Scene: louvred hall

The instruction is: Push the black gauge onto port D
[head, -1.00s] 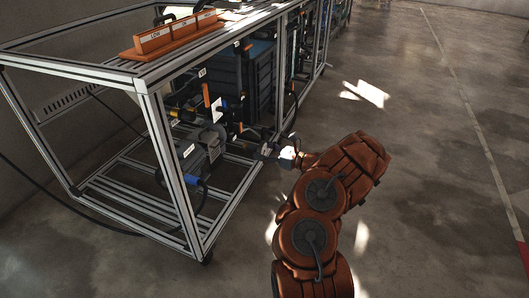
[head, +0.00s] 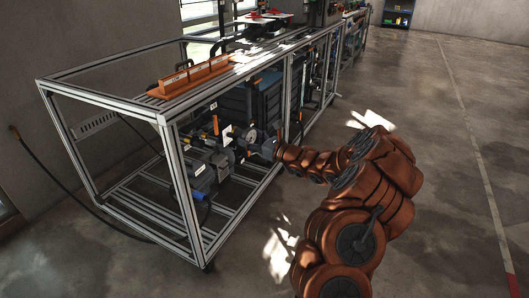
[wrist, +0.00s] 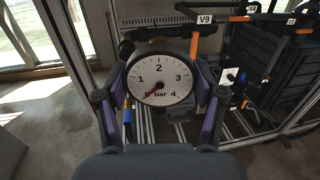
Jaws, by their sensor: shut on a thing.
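The gauge (wrist: 160,78), with a white face numbered 1 to 4, a "bar" mark and a dark rim, fills the middle of the wrist view. My gripper (wrist: 163,88) is shut on it, one finger at each side of the rim. In the head view my gripper (head: 268,148) is at the open side of the metal frame, near the dark fittings. Port D cannot be made out; the gauge hides what lies straight behind it, so I cannot tell whether it touches a port.
An aluminium frame (head: 172,150) surrounds the piping. An orange-handled valve tagged V9 (wrist: 204,20) is just above the gauge. A white plate (wrist: 230,76) and dark crates (wrist: 285,75) are to the right. A grey pump (head: 203,175) sits low. The floor at right is clear.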

